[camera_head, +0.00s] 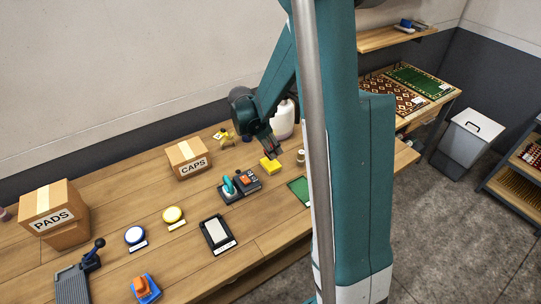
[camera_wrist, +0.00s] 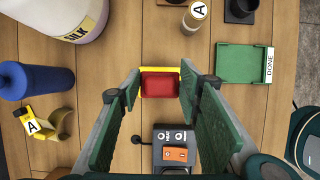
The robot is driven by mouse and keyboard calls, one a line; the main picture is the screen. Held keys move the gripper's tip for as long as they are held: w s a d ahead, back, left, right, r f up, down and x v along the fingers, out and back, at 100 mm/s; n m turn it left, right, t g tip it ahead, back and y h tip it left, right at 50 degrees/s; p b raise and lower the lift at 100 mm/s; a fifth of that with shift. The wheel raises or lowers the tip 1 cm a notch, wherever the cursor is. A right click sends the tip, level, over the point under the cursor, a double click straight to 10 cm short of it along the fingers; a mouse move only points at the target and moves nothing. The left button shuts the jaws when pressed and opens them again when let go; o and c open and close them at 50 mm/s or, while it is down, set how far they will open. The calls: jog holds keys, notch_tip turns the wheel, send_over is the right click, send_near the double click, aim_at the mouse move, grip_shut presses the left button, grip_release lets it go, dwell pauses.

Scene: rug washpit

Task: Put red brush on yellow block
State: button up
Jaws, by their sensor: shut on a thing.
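The red brush (camera_wrist: 160,83) shows in the wrist view between the two green-padded fingertips of my gripper (camera_wrist: 160,92). My gripper is shut on it. The yellow block (camera_wrist: 145,70) lies beneath the brush, with its yellow edges showing around the red. In the head view my gripper (camera_head: 272,153) points down just above the yellow block (camera_head: 269,167) on the wooden bench. I cannot make out the brush there. Whether the brush touches the block is not clear.
A grey box with an orange switch (camera_wrist: 175,154) stands close in front of the block. A green DONE tray (camera_wrist: 244,64) lies to the right.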

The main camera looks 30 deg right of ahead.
dwell(0.3)
jog(key=shift+f, duration=2.1)
jog(key=shift+f+b, duration=0.2)
jog(key=shift+b, duration=0.15)
jog(key=o, duration=0.9)
jog(key=shift+r, duration=0.2)
jog(key=p+v, duration=0.1)
jog(key=v, duration=1.1)
jog(key=shift+a, duration=0.1)
